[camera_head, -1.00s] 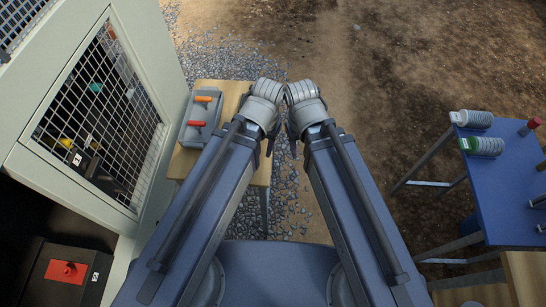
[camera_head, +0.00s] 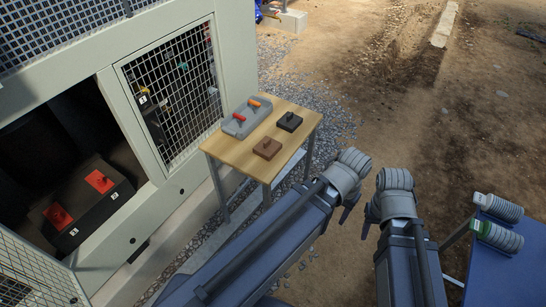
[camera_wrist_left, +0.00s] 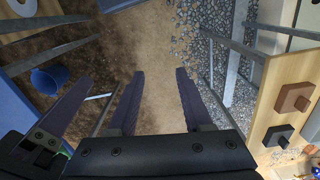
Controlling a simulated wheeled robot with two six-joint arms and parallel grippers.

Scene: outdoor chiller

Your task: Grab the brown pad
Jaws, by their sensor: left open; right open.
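A black pad (camera_head: 290,122) and a grey tray (camera_head: 237,130) with red and orange handles share the table. The chiller cabinet (camera_head: 155,190) with mesh doors stands left. A blue table (camera_head: 500,265) with ribbed rolls stands right. Bare ground lies between.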

